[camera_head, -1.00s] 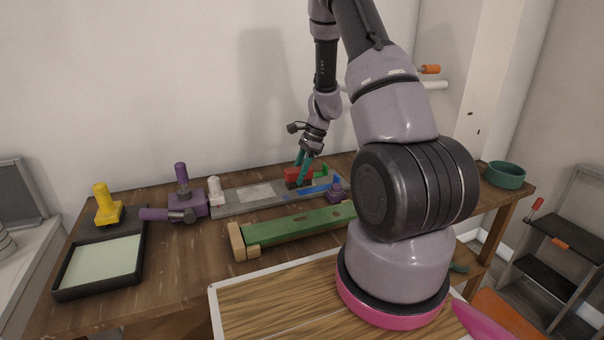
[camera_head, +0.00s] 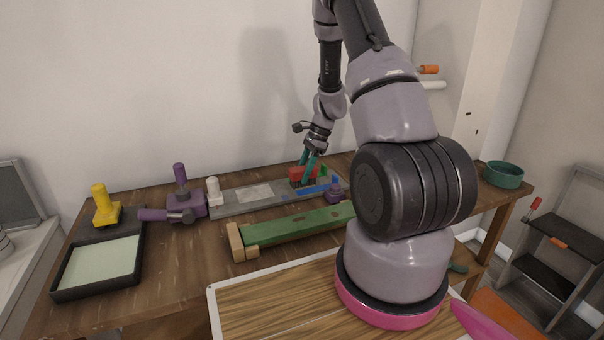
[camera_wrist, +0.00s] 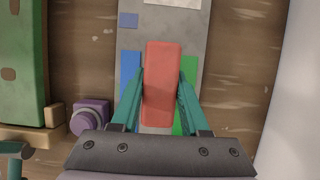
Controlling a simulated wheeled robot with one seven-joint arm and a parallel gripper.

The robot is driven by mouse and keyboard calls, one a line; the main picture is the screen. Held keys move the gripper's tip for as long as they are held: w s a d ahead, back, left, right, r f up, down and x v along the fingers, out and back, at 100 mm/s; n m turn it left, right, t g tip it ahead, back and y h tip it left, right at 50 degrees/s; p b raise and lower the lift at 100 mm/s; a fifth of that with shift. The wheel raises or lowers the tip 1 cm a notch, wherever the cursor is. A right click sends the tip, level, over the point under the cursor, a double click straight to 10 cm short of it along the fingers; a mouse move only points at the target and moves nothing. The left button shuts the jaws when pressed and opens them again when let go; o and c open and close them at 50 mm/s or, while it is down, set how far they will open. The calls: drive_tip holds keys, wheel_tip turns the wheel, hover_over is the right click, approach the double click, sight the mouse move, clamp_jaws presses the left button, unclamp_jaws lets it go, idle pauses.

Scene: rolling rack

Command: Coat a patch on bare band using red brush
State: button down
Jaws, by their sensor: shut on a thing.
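The red brush (camera_head: 300,173) is gripped between the teal fingers of my gripper (camera_head: 309,160), over the right end of a grey board (camera_head: 228,202). In the wrist view the red brush (camera_wrist: 163,85) hides the board's middle, and my gripper (camera_wrist: 162,88) holds it from both sides. A blue patch (camera_wrist: 130,82) shows on the board left of the brush and a green patch (camera_wrist: 189,75) right of it. The bare band seems to be grey board between them, mostly hidden. I cannot tell whether the bristles touch it.
A green beam (camera_head: 295,226) with wooden ends lies in front of the board. A purple clamp (camera_head: 186,205) and a small purple knob (camera_head: 335,192) stand by the board. A black tray (camera_head: 100,268) and yellow-handled tool (camera_head: 104,207) are at left.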

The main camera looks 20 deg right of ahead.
drive_tip(key=shift+r, duration=3.05)
drive_tip(key=shift+f, duration=0.1)
drive_tip(key=shift+f, duration=2.35)
drive_tip(key=shift+f, duration=0.6)
drive_tip(key=shift+a, duration=0.15)
drive_tip(key=shift+a, duration=0.85)
